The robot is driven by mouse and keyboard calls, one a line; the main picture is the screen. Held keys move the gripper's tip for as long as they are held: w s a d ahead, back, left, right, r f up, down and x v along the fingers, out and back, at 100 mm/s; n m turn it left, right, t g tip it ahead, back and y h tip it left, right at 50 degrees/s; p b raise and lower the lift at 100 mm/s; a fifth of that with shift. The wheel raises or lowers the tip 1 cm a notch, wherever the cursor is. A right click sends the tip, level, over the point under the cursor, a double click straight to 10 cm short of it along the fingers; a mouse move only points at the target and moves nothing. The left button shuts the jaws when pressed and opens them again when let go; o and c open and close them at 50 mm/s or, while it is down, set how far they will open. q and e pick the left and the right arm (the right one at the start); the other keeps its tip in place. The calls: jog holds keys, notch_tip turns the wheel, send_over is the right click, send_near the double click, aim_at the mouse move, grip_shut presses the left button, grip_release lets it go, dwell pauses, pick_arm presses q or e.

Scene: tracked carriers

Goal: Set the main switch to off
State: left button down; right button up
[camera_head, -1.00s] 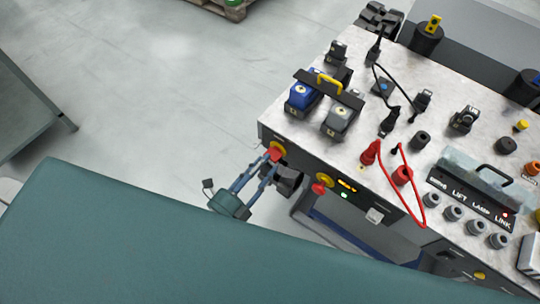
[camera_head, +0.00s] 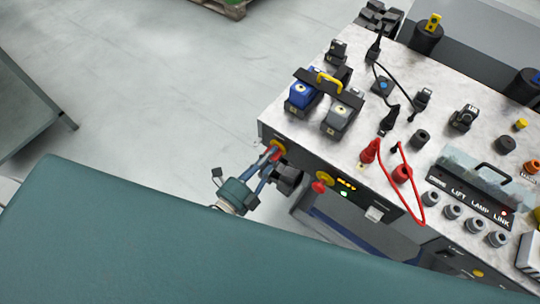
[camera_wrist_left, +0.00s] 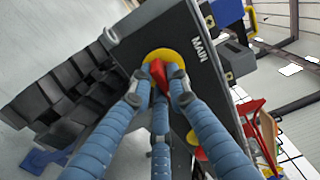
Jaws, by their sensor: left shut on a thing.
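The main switch is a red handle (camera_wrist_left: 157,74) on a round yellow plate (camera_wrist_left: 166,58), beside the word MAIN in the left wrist view. In the head view its yellow plate (camera_head: 279,146) sits on the front face of the carrier (camera_head: 300,150), near the left corner. My left gripper (camera_head: 270,156) is shut on the red handle; its blue fingers (camera_wrist_left: 158,90) close around it from several sides and hide part of it. My right gripper is not in view.
A second red knob on yellow (camera_head: 319,187) is right of the switch, near a green light (camera_head: 344,195). Two batteries (camera_head: 301,97) (camera_head: 338,121) under a black bar and red cables (camera_head: 422,205) are on top. Black tracks (camera_wrist_left: 75,95) lie beside the carrier. A teal panel (camera_head: 180,240) fills the lower left.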

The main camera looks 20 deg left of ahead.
pick_arm(q)
jog(key=n, duration=0.4)
jog(key=shift+n+p, duration=0.35)
jog(key=shift+n, duration=0.05)
jog(key=n, duration=0.4)
jog(key=shift+s+d+n, duration=0.1)
jog(key=shift+d+n, duration=0.05)
jog(key=shift+n, duration=0.15)
jog(key=n+p, duration=0.1)
jog(key=n, duration=0.4)
jog(key=shift+d+r+n, duration=0.1)
jog(key=shift+n, duration=1.6)
jog(key=c, duration=1.7)
grip_release()
jog(key=shift+o, duration=0.2)
